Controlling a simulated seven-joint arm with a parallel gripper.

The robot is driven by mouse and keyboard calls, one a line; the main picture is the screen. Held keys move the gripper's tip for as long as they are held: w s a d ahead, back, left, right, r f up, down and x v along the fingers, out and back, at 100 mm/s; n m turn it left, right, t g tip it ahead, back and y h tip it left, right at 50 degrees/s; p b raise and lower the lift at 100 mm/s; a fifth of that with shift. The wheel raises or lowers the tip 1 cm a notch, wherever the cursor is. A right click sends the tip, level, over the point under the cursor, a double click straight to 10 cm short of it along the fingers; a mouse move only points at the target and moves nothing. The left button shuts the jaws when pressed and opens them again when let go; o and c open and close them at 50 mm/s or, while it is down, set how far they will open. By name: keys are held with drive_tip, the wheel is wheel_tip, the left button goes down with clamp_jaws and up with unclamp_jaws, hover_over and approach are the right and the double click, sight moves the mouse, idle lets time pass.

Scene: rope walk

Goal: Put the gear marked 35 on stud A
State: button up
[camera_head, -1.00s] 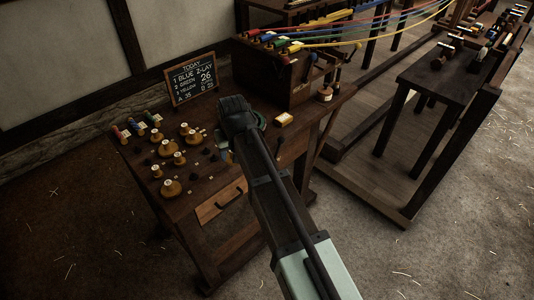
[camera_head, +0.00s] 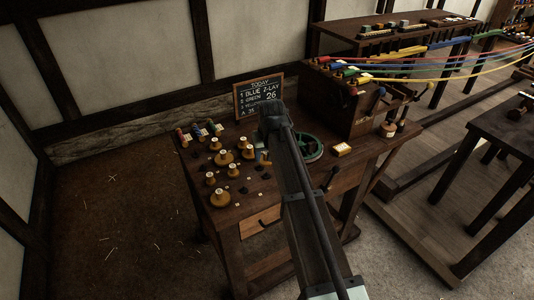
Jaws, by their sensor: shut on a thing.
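My gripper (camera_head: 268,140) is over the bench, left of the box with the ropes; the wrist and arm cover most of it. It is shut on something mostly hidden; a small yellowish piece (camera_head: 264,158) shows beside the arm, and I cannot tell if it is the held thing. Several brass-coloured gears with pale-topped hubs, one at the front (camera_head: 219,199) and one further back (camera_head: 225,157), stand on the bench; their marks are too small to read. A green wheel (camera_head: 310,148) is right of the arm, partly hidden. Small dark studs (camera_head: 233,171) show among the gears; I cannot tell which is A.
A chalkboard (camera_head: 258,96) behind my wrist lists TODAY's settings, including A 35. Coloured bobbins (camera_head: 199,132) stand at the bench's back left. The wooden box (camera_head: 340,105) with coloured ropes is at the back right. A small yellow-and-white box (camera_head: 342,149) lies right of the green wheel.

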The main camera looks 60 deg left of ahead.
sight(267, 165)
drive_tip(key=shift+f, duration=2.7)
drive_tip(key=shift+f, duration=0.6)
drive_tip(key=o, duration=1)
drive_tip(key=shift+r, duration=0.1)
drive_tip(key=shift+r, duration=3.95)
drive_tip(key=shift+d+f, duration=0.1)
